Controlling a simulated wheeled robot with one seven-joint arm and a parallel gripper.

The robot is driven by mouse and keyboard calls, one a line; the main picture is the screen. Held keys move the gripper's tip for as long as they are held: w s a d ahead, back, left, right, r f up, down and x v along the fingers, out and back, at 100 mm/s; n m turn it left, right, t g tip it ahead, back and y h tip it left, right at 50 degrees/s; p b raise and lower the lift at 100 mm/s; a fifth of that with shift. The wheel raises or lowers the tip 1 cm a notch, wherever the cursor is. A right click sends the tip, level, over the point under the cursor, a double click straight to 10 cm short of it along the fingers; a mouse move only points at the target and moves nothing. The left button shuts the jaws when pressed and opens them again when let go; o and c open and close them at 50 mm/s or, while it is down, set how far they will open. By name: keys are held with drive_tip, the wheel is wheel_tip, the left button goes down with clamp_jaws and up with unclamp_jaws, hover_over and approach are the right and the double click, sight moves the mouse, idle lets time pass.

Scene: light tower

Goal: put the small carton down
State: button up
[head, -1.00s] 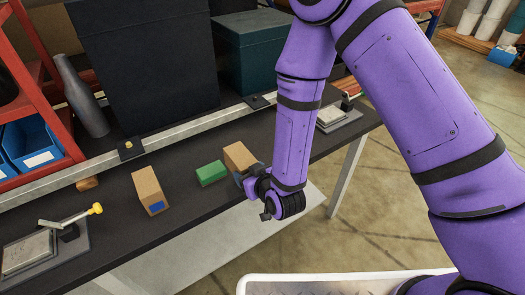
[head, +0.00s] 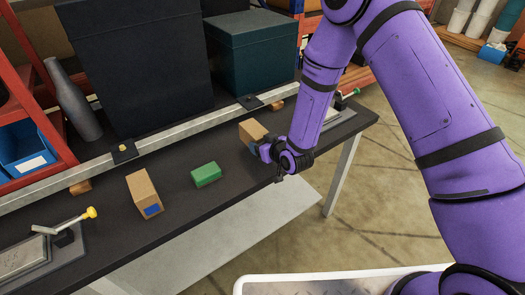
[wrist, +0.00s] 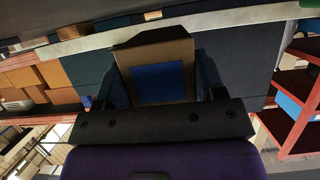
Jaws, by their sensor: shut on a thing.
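The small carton (head: 253,131) is a brown box over the dark bench at the right of the green box. In the wrist view the carton (wrist: 157,55) shows a blue patch on its near face and sits between the two fingers. My gripper (head: 263,147) is shut on it. The arm hides part of the carton in the head view. I cannot tell whether the carton touches the bench top.
A green box (head: 206,174) and another brown carton (head: 144,192) with a blue patch stand on the bench (head: 190,210). A metal rail (head: 190,131) runs behind them.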

drive_tip(key=shift+w+f, duration=0.15)
drive_tip(key=shift+f, duration=1.6)
drive_tip(key=o, duration=1)
drive_tip(key=shift+f, duration=0.1)
drive_tip(key=shift+d+r, duration=0.2)
drive_tip(key=v, duration=1.1)
drive_tip(key=shift+s, duration=0.4)
drive_tip(key=shift+d+r, duration=0.15)
